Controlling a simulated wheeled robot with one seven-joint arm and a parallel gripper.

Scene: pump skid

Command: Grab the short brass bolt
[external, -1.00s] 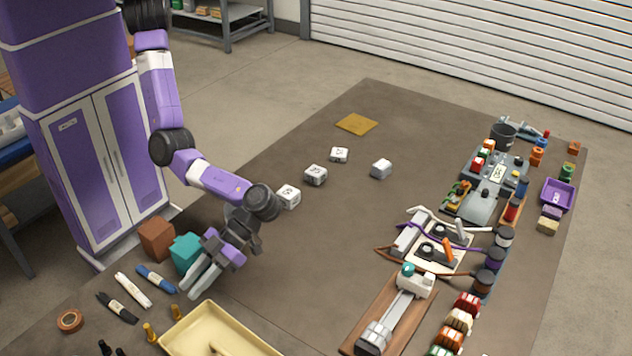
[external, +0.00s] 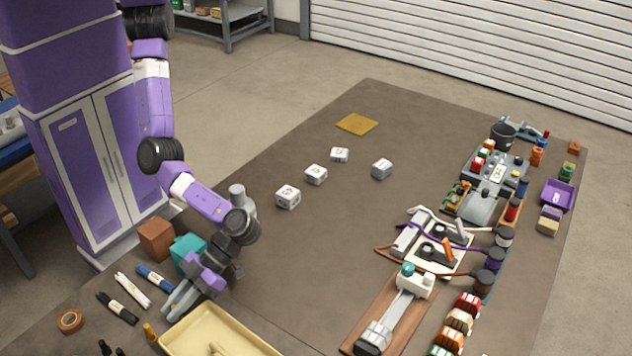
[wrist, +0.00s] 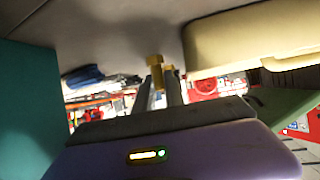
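One brass bolt (external: 150,333) stands upright on the mat, left of the cream tray. My gripper (external: 172,312) points down just right of it, and its fingers hide the spot where a second, shorter-looking brass bolt stood. In the wrist view a brass bolt (wrist: 155,62) shows at the tips of my gripper (wrist: 160,80), with brass also between the fingers. The fingers look apart, with a gap between them. I cannot tell whether they touch the bolt.
The cream tray (external: 190,335) is close on the right of the fingers. A teal block (external: 186,252) and a brown block (external: 156,240) stand behind.

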